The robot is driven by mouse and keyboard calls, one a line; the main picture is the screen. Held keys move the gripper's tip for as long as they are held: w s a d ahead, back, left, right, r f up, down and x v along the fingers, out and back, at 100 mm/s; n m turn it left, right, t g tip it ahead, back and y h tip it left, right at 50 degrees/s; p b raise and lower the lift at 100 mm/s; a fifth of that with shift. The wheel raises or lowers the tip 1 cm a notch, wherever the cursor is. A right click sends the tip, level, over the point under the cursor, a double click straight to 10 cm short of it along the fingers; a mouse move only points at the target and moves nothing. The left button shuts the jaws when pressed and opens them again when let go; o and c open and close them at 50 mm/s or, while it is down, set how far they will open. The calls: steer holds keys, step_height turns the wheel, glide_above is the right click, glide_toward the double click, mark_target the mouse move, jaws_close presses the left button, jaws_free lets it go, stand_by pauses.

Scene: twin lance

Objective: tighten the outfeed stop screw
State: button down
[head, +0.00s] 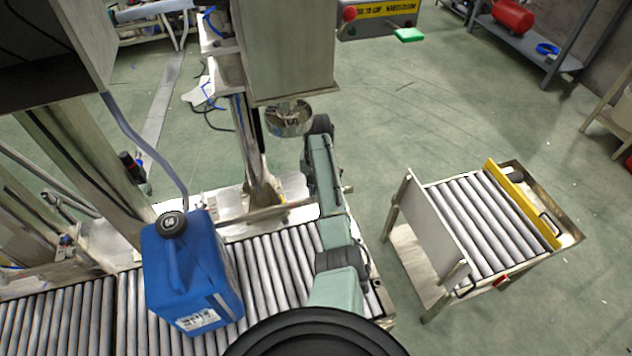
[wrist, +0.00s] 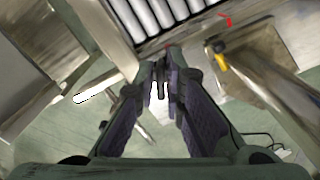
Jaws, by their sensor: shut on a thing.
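My gripper (wrist: 163,86) shows in the wrist view with its two dark fingers closing in near the picture's middle. Between the fingertips is a small dark upright piece (wrist: 160,90), which looks like the stop screw; its head and thread are too small to make out. It sits near the edge of a metal frame beside the rollers (wrist: 150,20). In the head view my green arm reaches over the right end of the roller conveyor (head: 290,265), and it hides the gripper and the screw.
A roller cart (head: 480,230) with a yellow bar (head: 522,203) stands apart at right. A steel column (head: 285,45) rises behind the conveyor. Open floor lies between conveyor and cart.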

steer(key=shift+m, duration=0.6)
steer(key=m, duration=0.4)
steer(key=shift+a+m, duration=0.1)
steer(key=shift+m, duration=2.3)
steer(key=m, duration=0.2)
steer(key=shift+m, duration=0.3)
steer(key=c, duration=1.8)
jaws_free()
